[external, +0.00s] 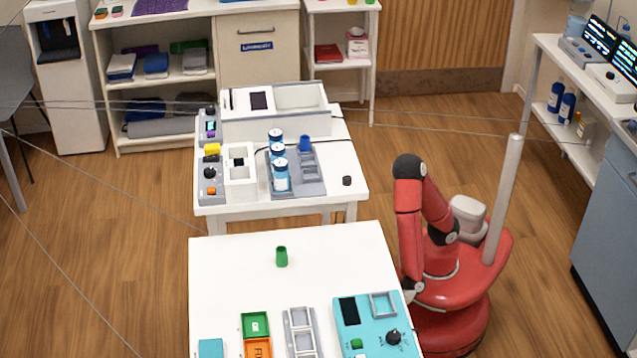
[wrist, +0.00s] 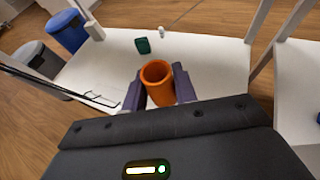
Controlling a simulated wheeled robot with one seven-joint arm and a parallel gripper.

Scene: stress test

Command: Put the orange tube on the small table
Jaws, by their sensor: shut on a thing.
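In the wrist view the orange tube (wrist: 161,94) stands between the two dark fingers of my gripper (wrist: 158,84), which is shut on it. The tube's open top faces the camera; its lower end is hidden by my gripper's body. Below and beyond it is a white tabletop (wrist: 105,62) with a dark green tube (wrist: 143,45) near its far edge. I cannot tell whether this is the small table. In the external view my arm is folded at the right of the front white table (external: 335,262), and my gripper and the orange tube cannot be made out.
A blue bin (wrist: 68,31) and a grey bin (wrist: 38,60) stand left of the tabletop in the wrist view. Another white surface (wrist: 298,85) is at right. In the external view a green cup (external: 281,256) stands on the front table, with a teal device (external: 366,322) at its near edge.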

